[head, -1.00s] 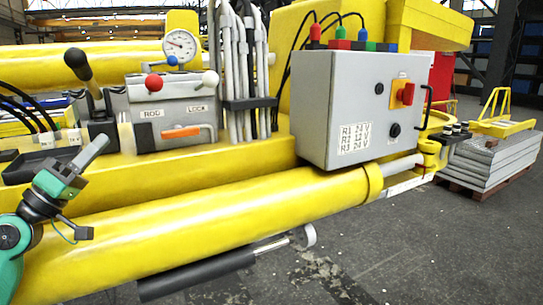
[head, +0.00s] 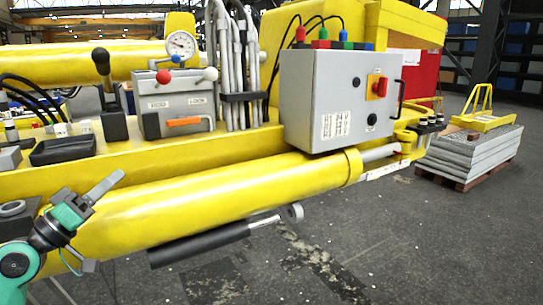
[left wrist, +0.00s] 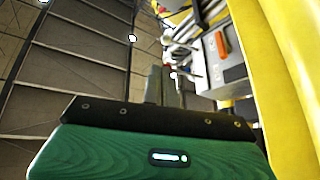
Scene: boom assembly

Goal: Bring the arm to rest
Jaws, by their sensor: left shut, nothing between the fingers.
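My left arm comes in at the lower left of the head view. Its left gripper (head: 105,187) is shut and empty, pointing up and right in front of the yellow boom cylinder (head: 220,195). In the left wrist view the shut fingers of the left gripper (left wrist: 165,85) show beyond the dark and green gripper body, with the yellow boom (left wrist: 290,70) along the right side. I cannot tell the exact gap between the gripper and the cylinder. My right gripper is in no view.
A valve block (head: 182,105) with levers and a gauge (head: 181,45) sits on the boom. A grey control box (head: 320,95) stands right of it. A black strut (head: 200,245) hangs below the cylinder. Stacked grey plates (head: 470,155) lie at the right. The floor in front is open.

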